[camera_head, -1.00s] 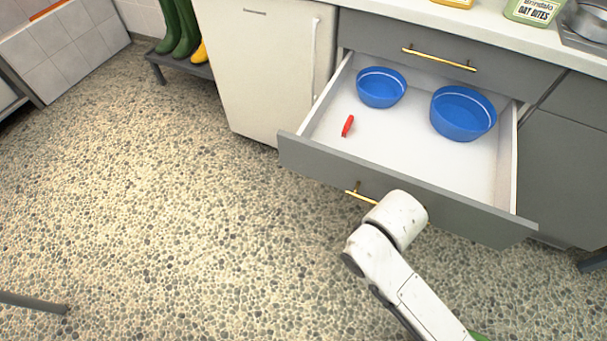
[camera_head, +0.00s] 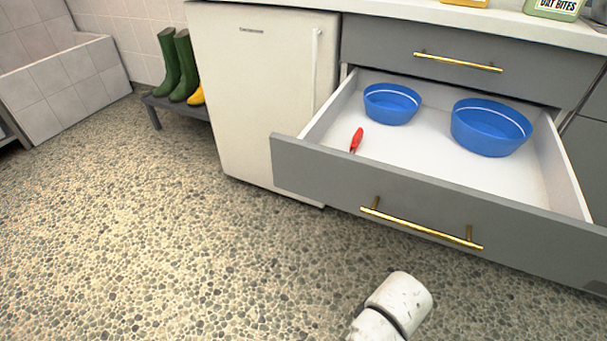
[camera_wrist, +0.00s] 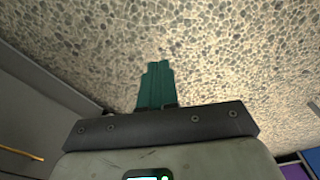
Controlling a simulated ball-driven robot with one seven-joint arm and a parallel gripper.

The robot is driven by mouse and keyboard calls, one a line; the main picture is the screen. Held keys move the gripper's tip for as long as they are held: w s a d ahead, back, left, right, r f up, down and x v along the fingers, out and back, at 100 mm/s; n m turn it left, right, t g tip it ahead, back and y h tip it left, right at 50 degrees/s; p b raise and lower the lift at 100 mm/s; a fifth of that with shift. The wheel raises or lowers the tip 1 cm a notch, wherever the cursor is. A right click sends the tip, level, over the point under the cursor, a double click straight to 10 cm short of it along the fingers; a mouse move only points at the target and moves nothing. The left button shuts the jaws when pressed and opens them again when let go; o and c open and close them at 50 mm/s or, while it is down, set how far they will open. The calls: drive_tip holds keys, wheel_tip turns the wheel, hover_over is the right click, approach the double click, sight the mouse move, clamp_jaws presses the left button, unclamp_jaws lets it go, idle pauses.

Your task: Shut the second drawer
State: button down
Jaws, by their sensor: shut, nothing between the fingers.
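The second drawer (camera_head: 400,187), grey-fronted with a long brass handle (camera_head: 421,226), stands pulled well out under a closed top drawer (camera_head: 400,47). Inside it lie two blue bowls, a smaller one (camera_head: 392,107) at the back left and a larger one (camera_head: 490,130) at the right, and a red-handled item (camera_head: 356,140) near the left. My gripper (camera_wrist: 154,68) shows in the wrist view with its teal fingers together, empty, over the pebbled floor. In the head view only part of my white arm shows, in front of the drawer; the gripper is out of sight there.
A white fridge-like cabinet (camera_head: 258,95) stands left of the drawers. Green boots (camera_head: 180,68) stand on a low grey bench (camera_head: 180,107) further left. Open pebbled floor (camera_head: 150,240) lies in front. A grey front with a brass bar (camera_wrist: 20,153) shows at the wrist view's left.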

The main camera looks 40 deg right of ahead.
drive_tip(key=f+b, duration=0.1)
drive_tip(key=f, duration=0.1)
drive_tip(key=n+t+h+p, duration=0.4)
drive_tip(key=n+h+p, duration=1)
drive_tip(key=n+p, duration=1.15)
approach(311, 153)
drive_tip(key=d+m, duration=0.1)
drive_tip(key=w+d+f+m+p, duration=0.1)
drive_tip(key=d, duration=0.1)
drive_tip(key=d+m, duration=0.1)
drive_tip(key=d, duration=0.1)
drive_tip(key=shift+w+f, duration=0.25)
drive_tip(key=shift+f, duration=0.05)
drive_tip(key=shift+w+d+y, duration=0.2)
drive_tip(key=shift+d+y, duration=0.1)
drive_tip(key=shift+d, duration=0.15)
